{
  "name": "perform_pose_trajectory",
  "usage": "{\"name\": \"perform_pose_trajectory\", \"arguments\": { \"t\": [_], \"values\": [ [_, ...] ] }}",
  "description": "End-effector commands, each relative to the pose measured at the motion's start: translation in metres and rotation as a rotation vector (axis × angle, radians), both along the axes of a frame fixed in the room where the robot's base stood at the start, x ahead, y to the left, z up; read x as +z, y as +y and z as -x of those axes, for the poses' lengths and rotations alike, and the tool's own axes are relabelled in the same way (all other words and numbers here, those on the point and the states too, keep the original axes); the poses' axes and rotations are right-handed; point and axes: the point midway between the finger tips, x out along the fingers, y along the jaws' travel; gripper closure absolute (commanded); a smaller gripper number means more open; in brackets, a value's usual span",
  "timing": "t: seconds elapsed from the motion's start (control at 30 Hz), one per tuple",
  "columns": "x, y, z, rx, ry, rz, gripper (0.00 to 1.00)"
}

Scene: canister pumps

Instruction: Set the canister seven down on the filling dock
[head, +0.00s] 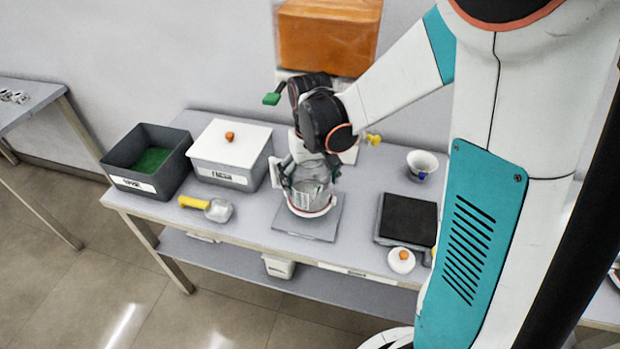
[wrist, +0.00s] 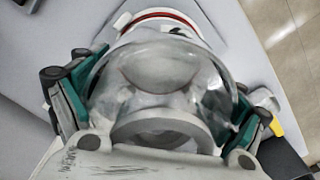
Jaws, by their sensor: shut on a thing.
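My gripper (head: 304,180) is shut on a clear canister (head: 308,196) with a whitish base and a red ring near its bottom. In the wrist view the teal fingers of my gripper (wrist: 160,95) press on both sides of the clear canister (wrist: 150,75). The canister is upright over a grey square plate (head: 325,225), which looks like the filling dock. I cannot tell whether its base touches the plate. Its number is not readable.
To the left stand a dark open bin (head: 125,183) with green contents and a white-lidded box (head: 232,140). A yellow-handled scoop (head: 208,208) lies in front. To the right are a black-topped scale (head: 408,220), a small white lid (head: 401,261) and a white cup (head: 421,163). An orange hopper (head: 328,37) hangs behind.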

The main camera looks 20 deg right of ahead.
Motion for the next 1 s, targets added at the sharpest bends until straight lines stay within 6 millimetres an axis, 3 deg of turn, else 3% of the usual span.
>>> {"name": "perform_pose_trajectory", "arguments": {
  "t": [1.0],
  "values": [
    [-0.019, 0.000, 0.000, 0.000, 0.000, 0.000, 0.53]
  ]
}}
